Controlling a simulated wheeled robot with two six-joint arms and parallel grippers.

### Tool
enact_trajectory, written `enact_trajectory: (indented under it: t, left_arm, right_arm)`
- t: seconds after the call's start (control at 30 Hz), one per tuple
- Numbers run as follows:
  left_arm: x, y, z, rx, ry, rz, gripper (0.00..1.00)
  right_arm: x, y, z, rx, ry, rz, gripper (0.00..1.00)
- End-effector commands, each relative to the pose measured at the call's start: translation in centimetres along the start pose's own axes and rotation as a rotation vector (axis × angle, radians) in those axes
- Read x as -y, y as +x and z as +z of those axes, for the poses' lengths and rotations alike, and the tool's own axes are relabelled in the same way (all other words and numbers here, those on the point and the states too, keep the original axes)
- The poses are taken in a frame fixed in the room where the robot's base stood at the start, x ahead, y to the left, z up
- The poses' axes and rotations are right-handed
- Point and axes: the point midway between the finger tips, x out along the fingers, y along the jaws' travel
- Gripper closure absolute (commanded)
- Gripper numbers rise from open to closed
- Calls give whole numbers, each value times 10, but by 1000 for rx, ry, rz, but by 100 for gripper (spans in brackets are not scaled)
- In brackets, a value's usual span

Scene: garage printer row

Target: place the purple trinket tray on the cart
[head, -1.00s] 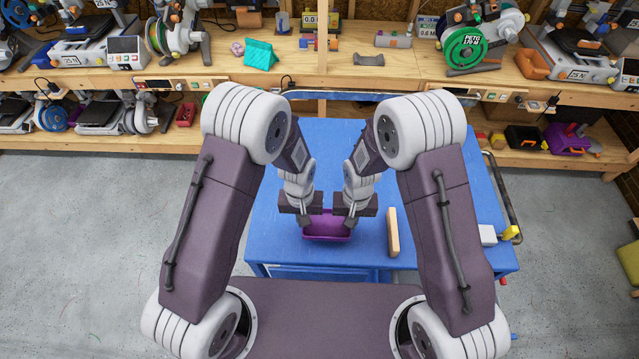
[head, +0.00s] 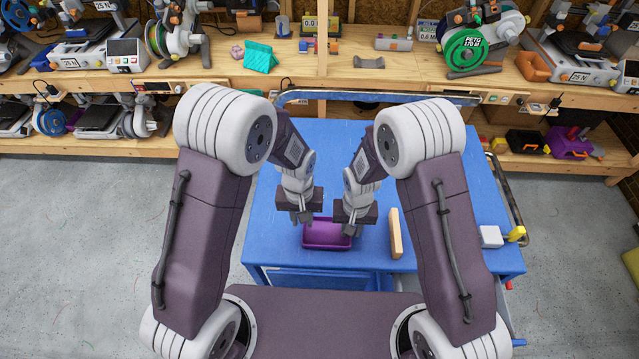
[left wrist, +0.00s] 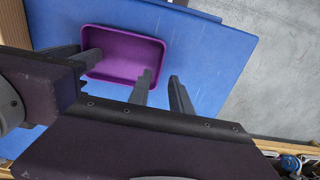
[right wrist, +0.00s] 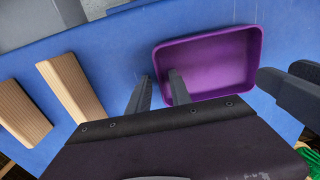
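The purple trinket tray (head: 327,244) appears to rest flat on the blue top of the cart (head: 285,252), near its front edge. It also shows in the left wrist view (left wrist: 118,68) and the right wrist view (right wrist: 215,65). My left gripper (head: 302,217) is at the tray's left end, fingers apart. In the left wrist view one finger overlaps the tray's inside and the other lies outside its wall. My right gripper (head: 348,228) is at the right end, also open, its fingers on either side of that wall's line. I cannot tell whether either gripper touches the tray.
A wooden block (head: 395,233) lies on the cart just right of my right gripper. A white box (head: 491,236) and a yellow item (head: 516,233) are at the cart's right edge. The cart top behind the grippers is largely clear. A printer bench (head: 330,75) stands beyond.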

Motion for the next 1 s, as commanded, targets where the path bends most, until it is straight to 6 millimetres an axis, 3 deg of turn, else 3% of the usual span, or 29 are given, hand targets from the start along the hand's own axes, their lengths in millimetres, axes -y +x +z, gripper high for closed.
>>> enact_trajectory:
  t: [0.1, 0.23, 0.4, 0.57, 0.67, 1.0]
  left_arm:
    - [0, -32, -2, -5, 0, 2, 75]
    - [0, -56, -2, -3, 0, 2, 75]
    - [0, -69, 0, 1, 0, 0, 75]
    - [0, -70, 0, 1, 0, 0, 75]
    - [0, -70, 0, 1, 0, 0, 75]
    - [0, -69, 0, 1, 0, 0, 75]
  right_arm:
    - [0, 0, 0, 0, 0, 0, 75]
    - [0, 0, 0, 0, 0, 0, 75]
    - [0, 0, 0, 0, 0, 0, 75]
    - [0, -4, -1, -2, 0, -1, 75]
    - [1, -20, -2, -5, 0, -2, 75]
    - [0, -102, -1, -5, 0, -2, 75]
